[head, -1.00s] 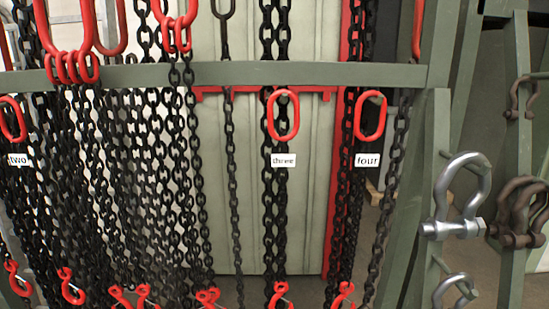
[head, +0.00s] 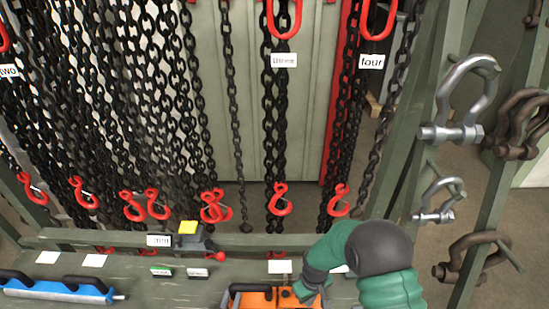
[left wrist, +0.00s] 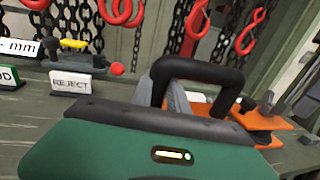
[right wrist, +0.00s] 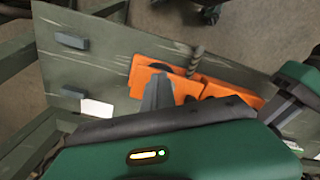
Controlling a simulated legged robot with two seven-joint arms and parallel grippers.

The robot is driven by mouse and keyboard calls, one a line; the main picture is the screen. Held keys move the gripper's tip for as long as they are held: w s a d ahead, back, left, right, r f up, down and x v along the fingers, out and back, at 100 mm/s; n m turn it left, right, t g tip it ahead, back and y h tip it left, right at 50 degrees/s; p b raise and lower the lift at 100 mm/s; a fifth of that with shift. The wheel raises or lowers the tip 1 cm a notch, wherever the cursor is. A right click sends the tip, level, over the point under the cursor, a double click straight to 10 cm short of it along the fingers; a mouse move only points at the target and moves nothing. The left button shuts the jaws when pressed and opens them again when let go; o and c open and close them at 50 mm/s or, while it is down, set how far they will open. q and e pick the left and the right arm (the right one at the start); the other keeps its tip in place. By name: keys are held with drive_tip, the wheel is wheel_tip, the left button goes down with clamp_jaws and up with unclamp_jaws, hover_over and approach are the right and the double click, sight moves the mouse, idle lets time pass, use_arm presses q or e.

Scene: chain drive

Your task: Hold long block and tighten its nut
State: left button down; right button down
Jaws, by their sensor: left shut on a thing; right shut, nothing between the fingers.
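An orange block-like piece (head: 258,299) lies on the bench at the bottom of the head view, with a black loop handle (head: 250,287) by it. The handle shows large in the left wrist view (left wrist: 205,70). My left gripper (left wrist: 178,98) is shut there, apparently on this handle. In the right wrist view two orange parts (right wrist: 150,77) lie side by side, with a dark round part (right wrist: 180,69) and a ridged rod (right wrist: 196,60) between them. My right gripper (right wrist: 158,95) is shut and empty over the left part. I cannot make out the nut clearly.
A blue tool (head: 60,290) with black handles lies at the bench's left. Small label cards (head: 160,271) and a yellow-topped item (head: 188,228) stand near the bench's back edge. Hanging chains with red hooks (head: 280,200) are behind; shackles (head: 460,110) hang at right.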

drive_tip(key=shift+s+a, duration=0.1)
idle(0.4)
drive_tip(key=w+d+r, duration=0.1)
drive_tip(key=d+r, duration=0.3)
drive_tip(key=r, duration=0.3)
wheel_tip(320, 180, down, 7)
drive_tip(key=shift+a, duration=0.15)
idle(0.8)
drive_tip(key=shift+w+a, duration=0.35)
drive_tip(key=shift+a, duration=0.15)
idle(0.9)
drive_tip(key=shift+s+a, duration=0.2)
drive_tip(key=shift+s, duration=0.05)
